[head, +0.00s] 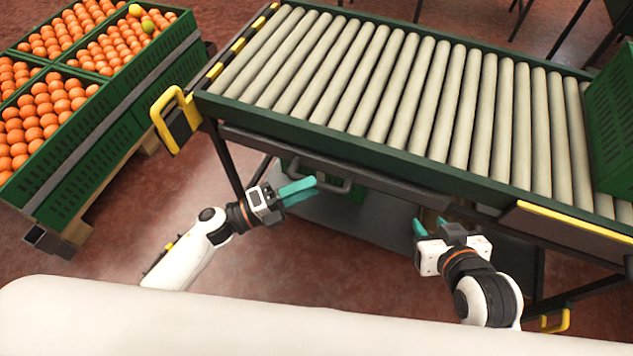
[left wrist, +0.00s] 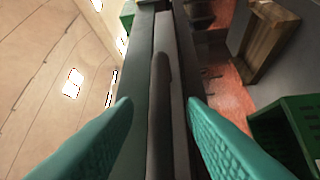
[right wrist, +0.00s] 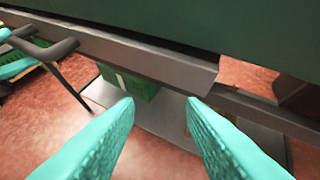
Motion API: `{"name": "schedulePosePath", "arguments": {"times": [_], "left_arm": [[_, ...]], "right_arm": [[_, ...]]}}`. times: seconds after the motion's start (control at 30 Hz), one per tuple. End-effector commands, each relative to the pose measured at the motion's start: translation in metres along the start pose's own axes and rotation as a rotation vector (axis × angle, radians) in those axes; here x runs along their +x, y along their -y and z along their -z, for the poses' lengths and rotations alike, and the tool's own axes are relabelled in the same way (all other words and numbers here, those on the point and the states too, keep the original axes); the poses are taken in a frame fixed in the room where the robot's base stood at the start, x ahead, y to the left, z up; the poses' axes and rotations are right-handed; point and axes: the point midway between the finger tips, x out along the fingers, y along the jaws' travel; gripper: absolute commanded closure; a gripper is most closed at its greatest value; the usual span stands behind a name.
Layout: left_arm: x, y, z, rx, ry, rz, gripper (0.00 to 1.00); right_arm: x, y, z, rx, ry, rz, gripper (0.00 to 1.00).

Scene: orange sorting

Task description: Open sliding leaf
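The grey sliding leaf (head: 395,192) sits under the green-edged roller table, its dark front edge running along the table's near side. A dark bar handle (head: 336,189) sticks out from it; it also shows in the right wrist view (right wrist: 45,50). My left gripper (head: 308,187) is beside the handle, its fingers overlapping it in the head view. In the left wrist view the fingers (left wrist: 160,120) are apart, with grey bars beyond and between them; contact cannot be told. My right gripper (head: 428,226) is open and empty, below the leaf's right part; its fingers (right wrist: 163,105) are spread.
The roller table (head: 400,90) carries a green crate (head: 612,120) at its right end. Green crates of oranges (head: 110,110) stand at left. A grey lower shelf (head: 385,223) lies below the leaf.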

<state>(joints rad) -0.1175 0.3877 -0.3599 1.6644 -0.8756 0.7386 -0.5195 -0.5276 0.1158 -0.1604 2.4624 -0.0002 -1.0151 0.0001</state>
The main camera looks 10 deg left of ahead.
Motion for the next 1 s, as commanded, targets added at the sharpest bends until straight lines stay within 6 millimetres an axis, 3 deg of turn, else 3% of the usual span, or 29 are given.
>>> {"name": "schedulePosePath", "arguments": {"times": [0.2, 0.57, 0.8, 1.0], "left_arm": [[0.025, 0.001, 0.000, -0.001, 0.000, 0.000, 0.62], [0.030, 0.001, 0.000, -0.001, -0.001, 0.001, 0.62], [0.030, 0.001, 0.000, -0.001, -0.001, 0.001, 1.00], [0.030, 0.001, 0.000, -0.001, -0.001, 0.001, 1.00]], "right_arm": [[0.001, -0.001, -0.005, 0.000, 0.031, -0.001, 0.64], [0.002, -0.001, -0.006, 0.000, 0.036, -0.002, 0.64], [0.002, -0.001, -0.006, 0.000, 0.037, -0.002, 0.64], [0.002, -0.001, -0.006, 0.000, 0.037, -0.003, 0.64]]}}
